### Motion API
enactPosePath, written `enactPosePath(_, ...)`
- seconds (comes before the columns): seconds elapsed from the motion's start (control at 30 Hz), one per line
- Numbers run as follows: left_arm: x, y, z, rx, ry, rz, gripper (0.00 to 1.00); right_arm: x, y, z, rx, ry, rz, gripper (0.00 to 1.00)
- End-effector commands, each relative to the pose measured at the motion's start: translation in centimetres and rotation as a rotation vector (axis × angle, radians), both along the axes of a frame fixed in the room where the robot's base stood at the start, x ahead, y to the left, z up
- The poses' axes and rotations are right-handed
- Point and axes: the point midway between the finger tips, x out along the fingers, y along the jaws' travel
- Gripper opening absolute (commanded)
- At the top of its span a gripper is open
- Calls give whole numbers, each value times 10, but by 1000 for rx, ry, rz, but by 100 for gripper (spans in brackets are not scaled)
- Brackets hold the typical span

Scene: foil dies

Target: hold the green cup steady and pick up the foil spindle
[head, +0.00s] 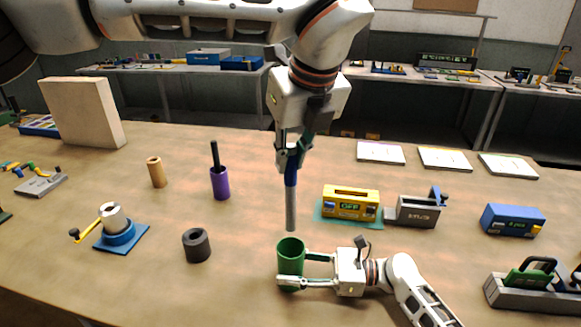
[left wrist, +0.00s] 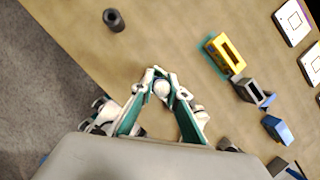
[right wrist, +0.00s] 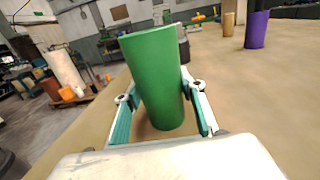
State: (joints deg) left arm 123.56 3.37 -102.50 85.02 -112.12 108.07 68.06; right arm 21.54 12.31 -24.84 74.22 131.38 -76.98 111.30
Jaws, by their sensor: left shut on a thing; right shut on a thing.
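The foil spindle (head: 291,208), a grey rod with a blue upper part, hangs upright in my left gripper (head: 290,158), which is shut on its blue top. Its lower end is just above the open mouth of the green cup (head: 290,262), apart from it as far as I can tell. In the left wrist view the spindle's round top (left wrist: 161,88) shows between the fingers; the cup is hidden there. My right gripper (head: 286,268) is shut on the green cup from the right, a finger on either side. The cup stands upright on the table and also fills the middle of the right wrist view (right wrist: 154,75).
A dark grey cylinder (head: 196,245), a purple cup (head: 220,184) with a black rod, and a blue-based winder (head: 120,237) stand to the left. A yellow box (head: 350,203), a grey box (head: 418,211) and a blue box (head: 513,221) stand to the right.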

Motion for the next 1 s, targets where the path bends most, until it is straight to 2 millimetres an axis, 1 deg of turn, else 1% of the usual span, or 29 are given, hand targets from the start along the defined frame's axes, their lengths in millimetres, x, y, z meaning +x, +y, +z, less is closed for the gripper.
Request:
enactPosePath(0.17, 0, 0, 1, 0, -1, 0, 0, 0, 0, 0, 0, 0, 0, 17)
enactPosePath(0.2, 0, 0, 0, 0, -1, 0, 0, 0, 0, 0, 0, 0, 0, 42)
enactPosePath(0.27, 0, 0, 0, -1, -1, 1, 0, 0, 0, 0, 0, 0, 0, 58)
enactPosePath(0.3, 0, 0, 0, -1, -1, 1, 0, 0, 0, 0, 0, 0, 0, 59)
enactPosePath(0.57, 0, 0, 0, -1, -1, 1, 0, 0, 0, 0, 0, 0, 0, 59)
enactPosePath(0.67, 0, 0, 0, -1, -1, 1, 0, 0, -3, 0, -1, 0, 0, 59)
enactPosePath(0.77, 0, 0, 0, -1, -1, 1, 0, -1, -12, 0, -1, 0, -1, 59)
enactPosePath(0.87, 0, 0, 0, -1, -1, 1, 0, -2, -28, -1, -3, 0, -1, 59)
enactPosePath(1.0, 0, 0, 0, -1, -1, 1, 0, -5, -58, -1, -4, 0, -1, 59)
